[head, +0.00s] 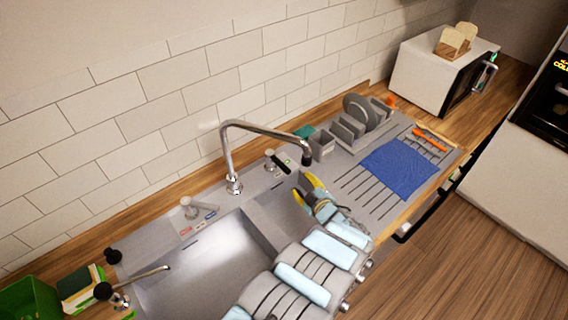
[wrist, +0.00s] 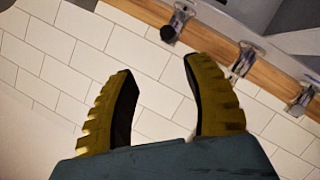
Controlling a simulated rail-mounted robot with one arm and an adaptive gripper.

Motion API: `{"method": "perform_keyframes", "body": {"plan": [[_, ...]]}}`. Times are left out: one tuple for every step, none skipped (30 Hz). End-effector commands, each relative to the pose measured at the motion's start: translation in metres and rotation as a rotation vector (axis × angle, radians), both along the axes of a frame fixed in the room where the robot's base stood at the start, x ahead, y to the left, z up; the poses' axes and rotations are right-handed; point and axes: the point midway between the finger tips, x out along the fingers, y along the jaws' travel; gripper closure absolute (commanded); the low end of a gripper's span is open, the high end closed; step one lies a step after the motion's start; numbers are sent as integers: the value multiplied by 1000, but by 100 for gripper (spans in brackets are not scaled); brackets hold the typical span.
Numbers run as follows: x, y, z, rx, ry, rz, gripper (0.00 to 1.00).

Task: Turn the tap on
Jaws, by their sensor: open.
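The chrome tap (head: 232,160) stands at the back of the sink, its tall spout arching right to a dark nozzle. A lever handle with a black grip (head: 279,163) stands to the right of the tap base. A pale knob-like fitting (head: 190,208) stands to its left, beside red and blue marks. My gripper (head: 308,190), with yellow fingers, is open and empty, below and right of the black-gripped lever and apart from it. In the wrist view my open fingers (wrist: 158,68) have only tiled wall between them. Metal fittings (wrist: 243,60) show beyond them; I cannot tell which is which.
My arm covers part of the right basin. A blue cloth (head: 400,168) lies on the drainer (head: 365,205); a dish rack (head: 347,127) stands behind it. The tiled wall (head: 150,80) closes the back.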

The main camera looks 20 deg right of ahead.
Motion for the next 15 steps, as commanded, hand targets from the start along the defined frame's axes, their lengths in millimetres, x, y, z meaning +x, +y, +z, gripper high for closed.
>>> {"method": "perform_keyframes", "body": {"plan": [[-1, 6, -3, 23, 4, -4, 50], [-2, 8, -4, 31, 8, -6, 50], [-3, 10, -5, 39, 11, -7, 50], [-4, 12, -6, 45, 12, -7, 50], [-4, 13, -6, 48, 13, -7, 50], [-4, 13, -7, 50, 15, -8, 50], [-3, 14, -8, 51, 15, -7, 50], [-2, 14, -8, 51, 15, -7, 50], [-1, 14, -10, 50, 16, -6, 50], [0, 14, -11, 50, 17, -5, 50], [2, 15, -12, 50, 17, -5, 50], [5, 15, -14, 49, 17, -4, 50], [7, 15, -16, 49, 17, -4, 50], [10, 15, -17, 49, 18, -5, 50], [14, 15, -18, 47, 18, -4, 50]]}}
